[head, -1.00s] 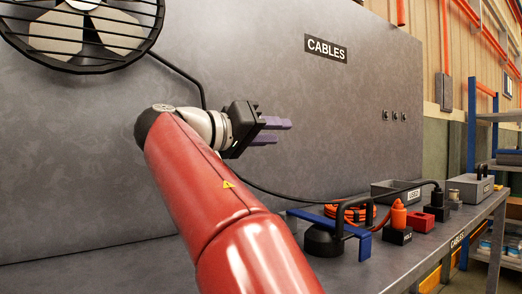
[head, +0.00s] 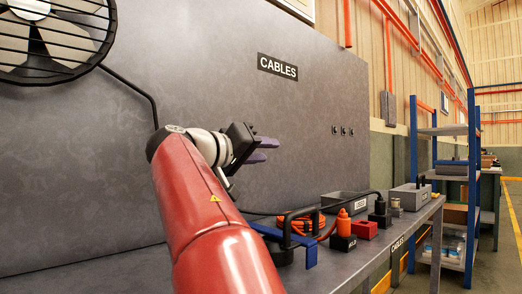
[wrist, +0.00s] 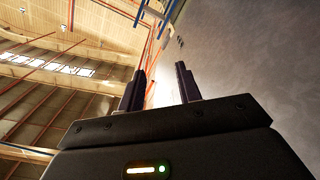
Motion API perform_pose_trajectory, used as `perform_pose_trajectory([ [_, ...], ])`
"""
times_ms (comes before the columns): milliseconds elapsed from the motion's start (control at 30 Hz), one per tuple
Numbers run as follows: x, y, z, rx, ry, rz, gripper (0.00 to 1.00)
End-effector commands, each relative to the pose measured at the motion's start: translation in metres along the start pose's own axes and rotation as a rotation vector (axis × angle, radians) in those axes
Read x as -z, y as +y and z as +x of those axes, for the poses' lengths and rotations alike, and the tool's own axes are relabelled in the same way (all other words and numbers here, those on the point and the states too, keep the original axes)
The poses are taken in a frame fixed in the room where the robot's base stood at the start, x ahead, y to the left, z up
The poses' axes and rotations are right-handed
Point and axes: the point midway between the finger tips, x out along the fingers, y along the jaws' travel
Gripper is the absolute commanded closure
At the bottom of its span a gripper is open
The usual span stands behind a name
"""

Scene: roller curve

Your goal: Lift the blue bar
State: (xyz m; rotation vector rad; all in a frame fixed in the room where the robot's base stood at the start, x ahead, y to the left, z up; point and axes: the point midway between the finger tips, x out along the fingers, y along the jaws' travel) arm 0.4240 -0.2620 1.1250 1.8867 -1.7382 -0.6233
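The blue bar (head: 311,252) lies on the grey bench in the head view, low and right of my arm. It passes by a black handled device (head: 282,246), and its left part is partly hidden behind that device and my arm. My gripper (head: 268,150) is up in the air in front of the grey panel, well above the bar and to its left. Its two purple fingers are apart with nothing between them. In the wrist view the fingers (wrist: 161,92) also stand apart and empty, with the ceiling and wall beyond.
On the bench are an orange cable coil (head: 308,222), an orange plug on a black block (head: 343,224), a red block (head: 364,230) and grey bins (head: 345,200). A black cable arches over them. A fan (head: 50,40) is at upper left. A blue shelf rack (head: 472,190) stands at right.

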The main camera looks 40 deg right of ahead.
Motion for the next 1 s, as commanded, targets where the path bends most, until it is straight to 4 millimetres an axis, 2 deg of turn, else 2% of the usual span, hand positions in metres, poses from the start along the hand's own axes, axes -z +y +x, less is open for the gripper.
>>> perform_pose_trajectory([
  [133, 0.0, -0.0003, -0.0003, 0.0, 0.0, 0.0, 0.67],
  [400, 0.0001, -0.0004, -0.0005, 0.0, 0.0, 0.0, 1.0],
  [1000, 0.0001, -0.0003, -0.0006, 0.001, 0.0, 0.0, 1.0],
])
